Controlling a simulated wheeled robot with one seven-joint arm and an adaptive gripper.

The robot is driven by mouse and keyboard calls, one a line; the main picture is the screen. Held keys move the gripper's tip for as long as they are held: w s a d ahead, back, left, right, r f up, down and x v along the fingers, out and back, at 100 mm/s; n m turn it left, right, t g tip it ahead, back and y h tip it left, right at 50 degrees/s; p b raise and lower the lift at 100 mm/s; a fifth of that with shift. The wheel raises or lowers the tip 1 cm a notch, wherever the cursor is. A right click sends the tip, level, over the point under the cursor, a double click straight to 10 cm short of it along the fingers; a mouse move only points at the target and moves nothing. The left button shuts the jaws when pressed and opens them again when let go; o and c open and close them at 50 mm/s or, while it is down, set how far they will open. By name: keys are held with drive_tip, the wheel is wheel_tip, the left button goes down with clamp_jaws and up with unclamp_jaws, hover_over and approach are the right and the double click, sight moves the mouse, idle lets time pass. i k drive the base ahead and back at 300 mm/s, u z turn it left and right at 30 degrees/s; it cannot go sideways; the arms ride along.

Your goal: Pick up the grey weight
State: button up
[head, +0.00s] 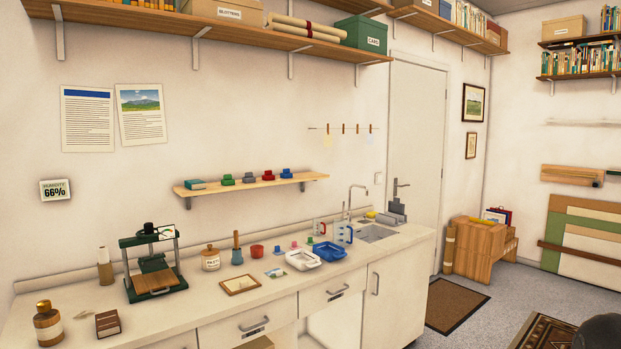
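I cannot single out the grey weight with certainty. Several small knobbed blocks stand in a row on the low wooden wall shelf (250,186): green (228,180), a dark greenish or grey one (249,178), red (268,175) and blue (286,174). A teal box-like item (195,185) lies at the shelf's left end. A grey blocky object (397,208) stands at the back of the counter beside the sink; its kind is unclear. I see nothing held. My gripper is not recognisable in view.
The long white counter (215,305) carries a green press (153,265), bottles, a jar (210,258), a frame (240,285), white and blue trays (303,260) and a sink (377,233). A dark rounded shape (600,332) cuts the lower right corner. A brown mat (457,304) lies by the door.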

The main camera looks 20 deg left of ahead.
sight(248, 179)
drive_tip(key=z, duration=0.35)
drive_tip(key=i, duration=1.2)
drive_tip(key=u, duration=0.7)
drive_tip(key=i, duration=0.8)
drive_tip(key=u, duration=0.85)
